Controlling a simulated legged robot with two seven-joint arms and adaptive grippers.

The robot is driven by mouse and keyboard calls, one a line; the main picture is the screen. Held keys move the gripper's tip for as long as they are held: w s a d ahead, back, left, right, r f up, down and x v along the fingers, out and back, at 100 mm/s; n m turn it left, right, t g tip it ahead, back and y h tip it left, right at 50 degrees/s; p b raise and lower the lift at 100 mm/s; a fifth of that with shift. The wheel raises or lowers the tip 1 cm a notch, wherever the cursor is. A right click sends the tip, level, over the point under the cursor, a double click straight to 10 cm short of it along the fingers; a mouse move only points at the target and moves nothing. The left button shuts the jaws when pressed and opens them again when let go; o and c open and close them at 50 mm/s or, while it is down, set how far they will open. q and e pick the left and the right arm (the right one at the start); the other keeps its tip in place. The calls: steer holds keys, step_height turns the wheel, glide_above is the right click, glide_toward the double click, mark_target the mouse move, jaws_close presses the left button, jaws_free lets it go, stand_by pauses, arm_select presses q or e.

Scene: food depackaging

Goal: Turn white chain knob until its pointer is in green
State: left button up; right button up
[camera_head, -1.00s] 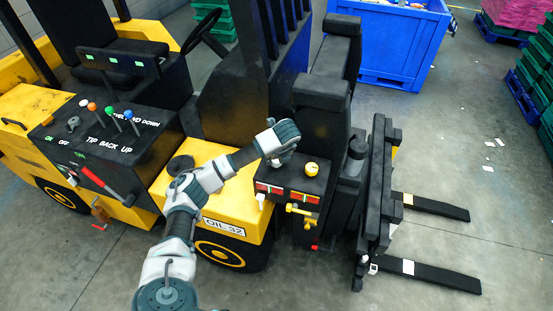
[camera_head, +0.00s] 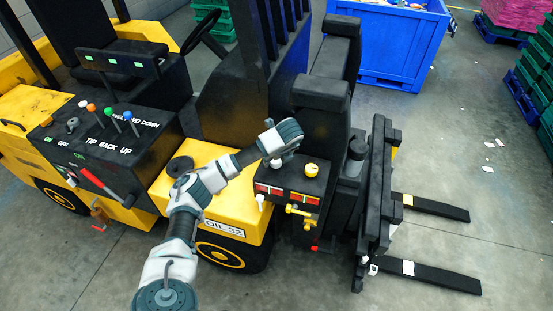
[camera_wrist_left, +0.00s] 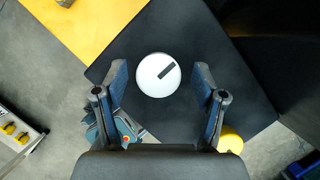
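The white chain knob (camera_wrist_left: 148,81) is round with a dark bar pointer, tilted toward the upper right in the left wrist view. It sits on top of a black box (camera_head: 264,176); in the head view it is mostly hidden below my left gripper (camera_head: 279,154). In the left wrist view my left gripper (camera_wrist_left: 159,68) is open, with one finger on each side of the knob and visible gaps between. Red and green indicator strips (camera_head: 271,190) are on the box's front; I cannot make out a pointer in green. My right gripper is not in view.
A yellow knob (camera_head: 311,169) stands beside the white one; it also shows in the left wrist view (camera_wrist_left: 230,141). A yellow valve handle (camera_head: 300,211) sticks out in front. A black upright block (camera_head: 321,110) rises behind the box. Colored levers (camera_head: 109,112) stand at the left.

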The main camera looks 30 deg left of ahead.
arm_select(q)
steer(key=v, duration=1.1)
steer(key=shift+r, duration=0.4)
